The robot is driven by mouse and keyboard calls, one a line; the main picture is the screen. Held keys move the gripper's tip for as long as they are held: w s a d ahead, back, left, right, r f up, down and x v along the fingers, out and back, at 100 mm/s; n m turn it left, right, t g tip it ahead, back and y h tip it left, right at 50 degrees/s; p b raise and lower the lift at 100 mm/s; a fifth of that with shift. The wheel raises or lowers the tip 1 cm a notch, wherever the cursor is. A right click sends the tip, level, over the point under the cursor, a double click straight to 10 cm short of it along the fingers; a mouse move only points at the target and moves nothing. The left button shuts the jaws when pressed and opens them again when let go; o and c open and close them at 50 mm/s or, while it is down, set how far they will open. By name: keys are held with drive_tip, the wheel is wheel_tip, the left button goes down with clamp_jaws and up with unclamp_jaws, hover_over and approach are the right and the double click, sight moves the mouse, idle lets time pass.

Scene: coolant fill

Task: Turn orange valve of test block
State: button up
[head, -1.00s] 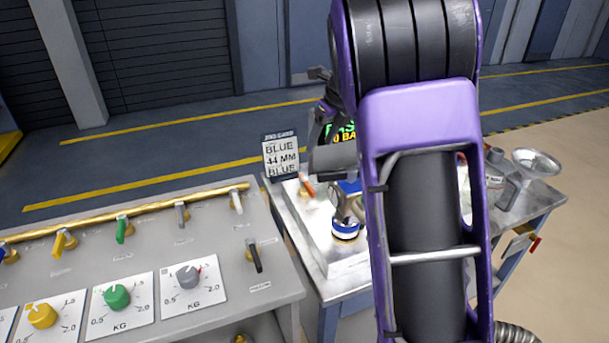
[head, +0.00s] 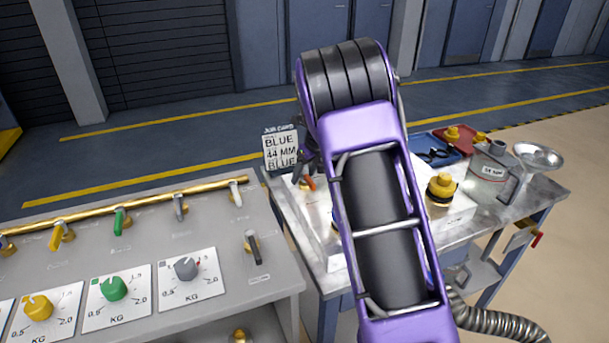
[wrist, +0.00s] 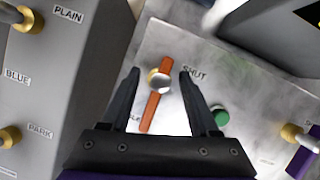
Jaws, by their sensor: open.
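The orange valve lever (wrist: 154,105) shows in the wrist view on the pale metal face of the test block (wrist: 240,80), with a round metal hub near its upper part. A SHUT label is to the upper right of the lever. My gripper (wrist: 158,73) is open, with one dark finger on each side of the lever; I cannot tell if either touches it. In the head view the orange lever (head: 309,183) is a small patch at the left of the block, beside my arm. My arm hides much of the block there.
A sign reading BLUE, 44 MM, BLUE (head: 281,150) stands behind the block. The grey console (head: 130,240) with levers and dials is at left. A yellow cap (head: 441,187), a metal jug (head: 490,160) and a funnel (head: 538,157) are at right. A green knob (wrist: 219,115) sits near my right finger.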

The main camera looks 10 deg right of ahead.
drive_tip(key=shift+f, duration=0.2)
clamp_jaws()
drive_tip(key=shift+n, duration=0.4)
drive_tip(key=n+y+p, duration=0.1)
drive_tip(key=n, duration=0.1)
drive_tip(key=shift+r+n+g, duration=0.1)
drive_tip(key=shift+n+g, duration=0.3)
drive_tip(key=n, duration=0.2)
drive_tip(key=n+g+y, duration=0.1)
drive_tip(key=n, duration=0.2)
drive_tip(key=shift+w+g+p, duration=0.1)
drive_tip(key=shift+g+p, duration=0.2)
drive_tip(key=shift+p, duration=0.1)
drive_tip(key=n+g, duration=0.1)
drive_tip(key=n, duration=0.3)
drive_tip(key=shift+n+g+y, duration=0.3)
drive_tip(key=shift+n+g, duration=0.8)
drive_tip(key=shift+n, duration=1.3)
